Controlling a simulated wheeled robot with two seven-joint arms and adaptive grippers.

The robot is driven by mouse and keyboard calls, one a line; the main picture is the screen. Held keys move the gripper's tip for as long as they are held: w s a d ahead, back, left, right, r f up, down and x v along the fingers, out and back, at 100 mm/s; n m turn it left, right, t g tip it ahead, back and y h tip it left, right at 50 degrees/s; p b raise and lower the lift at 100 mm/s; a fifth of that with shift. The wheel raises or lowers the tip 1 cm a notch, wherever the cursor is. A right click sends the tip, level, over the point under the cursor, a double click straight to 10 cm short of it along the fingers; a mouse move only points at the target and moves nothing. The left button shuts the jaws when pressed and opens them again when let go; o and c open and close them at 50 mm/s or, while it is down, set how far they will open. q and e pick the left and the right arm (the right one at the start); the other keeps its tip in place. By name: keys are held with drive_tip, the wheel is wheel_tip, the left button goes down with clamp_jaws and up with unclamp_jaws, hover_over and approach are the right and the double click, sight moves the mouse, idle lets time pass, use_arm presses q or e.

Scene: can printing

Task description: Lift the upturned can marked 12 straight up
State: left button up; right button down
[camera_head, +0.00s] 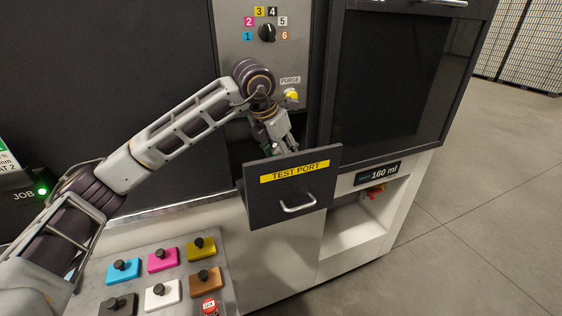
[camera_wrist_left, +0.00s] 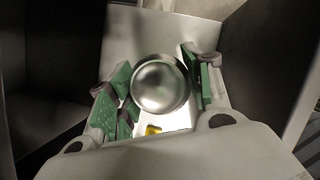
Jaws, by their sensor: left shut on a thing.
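The upturned can (camera_wrist_left: 160,85) shows in the left wrist view as a round, shiny metal base facing up. It stands between the green-padded fingers of my left gripper (camera_wrist_left: 160,92), one on each side, and the gripper is shut on it. No 12 can be read on it. In the head view my left gripper (camera_head: 279,146) reaches down into the open TEST PORT drawer (camera_head: 268,204), and the drawer front hides the can there. Whether the can touches the drawer floor cannot be told. My right gripper is not in view.
Dark drawer walls (camera_wrist_left: 262,55) stand close beside the gripper. Above are a numbered dial (camera_head: 267,33) and a yellow purge button (camera_head: 291,94). A panel of coloured knobbed blocks (camera_head: 163,259) lies at the lower left. An open bay (camera_head: 350,226) is below right.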

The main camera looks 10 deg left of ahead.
use_arm(q)
drive_tip(key=shift+r, duration=0.15)
wheel_tip(320, 180, up, 8)
drive_tip(key=shift+b, duration=0.5)
drive_tip(key=shift+r, duration=0.9)
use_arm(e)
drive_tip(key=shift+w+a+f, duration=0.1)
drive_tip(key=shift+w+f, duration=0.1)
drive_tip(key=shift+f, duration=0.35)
